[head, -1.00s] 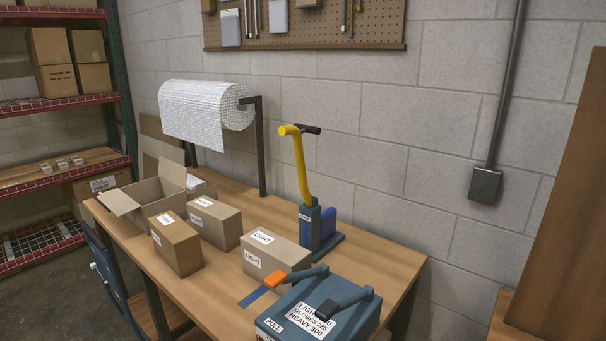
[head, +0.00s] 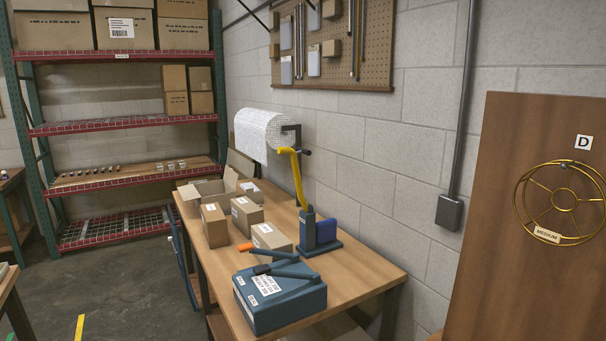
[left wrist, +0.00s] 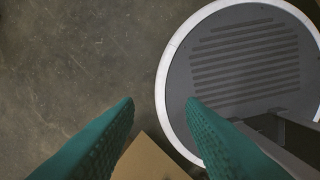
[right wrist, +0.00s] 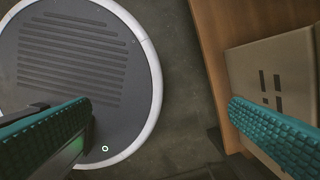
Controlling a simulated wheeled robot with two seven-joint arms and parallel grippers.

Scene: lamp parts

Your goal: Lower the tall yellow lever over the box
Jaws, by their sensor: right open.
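A cardboard box labelled LIGHT (head: 271,237) sits just left of the press. No gripper shows in the head view. In the left wrist view my left gripper (left wrist: 160,105) has its teal fingers spread apart with nothing between them. In the right wrist view my right gripper (right wrist: 160,115) is open and empty. Both wrist views look down at the floor, away from the lever.
More boxes (head: 215,225) and a white roll (head: 262,133) stand farther back. A brown panel (head: 480,250) with a brass ring frame (head: 561,204) is at right. Open floor (head: 130,285) lies left.

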